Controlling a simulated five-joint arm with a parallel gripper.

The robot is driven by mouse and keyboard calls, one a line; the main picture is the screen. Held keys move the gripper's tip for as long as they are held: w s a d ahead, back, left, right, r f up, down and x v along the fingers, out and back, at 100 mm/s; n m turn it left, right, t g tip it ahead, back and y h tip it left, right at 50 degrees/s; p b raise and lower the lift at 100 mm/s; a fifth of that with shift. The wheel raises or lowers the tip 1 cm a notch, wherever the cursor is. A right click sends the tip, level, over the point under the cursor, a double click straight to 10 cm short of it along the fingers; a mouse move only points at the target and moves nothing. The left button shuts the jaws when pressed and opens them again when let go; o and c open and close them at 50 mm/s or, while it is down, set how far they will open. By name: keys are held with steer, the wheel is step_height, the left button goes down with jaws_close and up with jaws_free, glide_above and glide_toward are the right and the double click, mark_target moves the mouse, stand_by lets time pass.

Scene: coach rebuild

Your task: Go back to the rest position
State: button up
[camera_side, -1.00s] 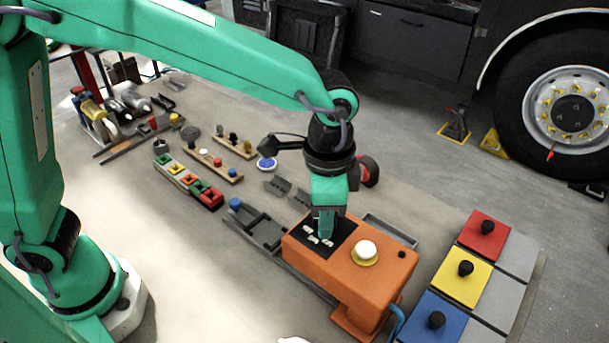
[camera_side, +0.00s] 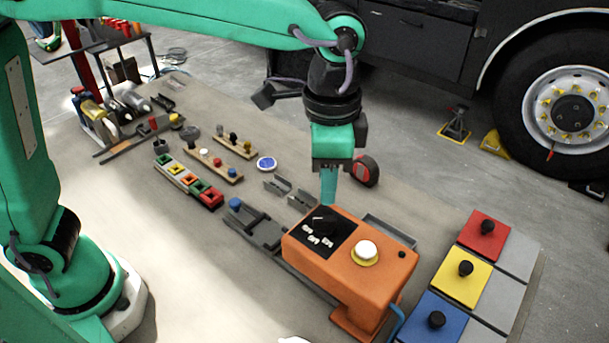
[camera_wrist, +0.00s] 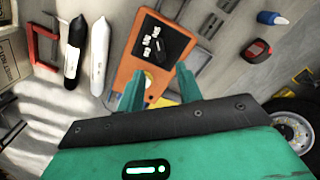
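My gripper (camera_side: 327,200) points down in the side view, raised above the orange control box (camera_side: 345,270) and apart from it. In the wrist view my gripper (camera_wrist: 159,72) shows two green fingers with a gap between them, so it is open, and nothing is held. The box's black panel (camera_side: 340,233) carries a dark knob (camera_side: 319,223) and small white labels. A white button (camera_side: 364,251) on a yellow ring sits beside the panel. In the wrist view the orange box (camera_wrist: 133,72) lies behind the fingers, which partly cover the yellow ring.
Red (camera_side: 484,240), yellow (camera_side: 462,283) and blue (camera_side: 430,318) plates with black knobs stand right of the box. A grey track (camera_side: 262,232), coloured blocks (camera_side: 187,180) and a red-and-black tape measure (camera_side: 366,171) lie around it. The space above the table is clear.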

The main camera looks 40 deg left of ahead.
steer(key=shift+a, duration=0.1)
steer(key=s+a+r+n+t+h, duration=0.1)
steer(key=a+r+n, duration=0.1)
steer(key=a, duration=0.6)
steer(key=s+a+r+n+t, duration=0.1)
steer(key=s+a+n+t, duration=0.15)
steer(key=a, duration=0.45)
steer(key=s+a+f+n+t, duration=0.1)
steer(key=s+a+n, duration=0.1)
steer(key=a, duration=0.3)
steer(key=s+a+f+n+t+y, duration=0.1)
steer(key=s+a+n, duration=0.2)
steer(key=s+a, duration=0.2)
steer(key=shift+a+f, duration=0.2)
steer(key=shift+a, duration=0.45)
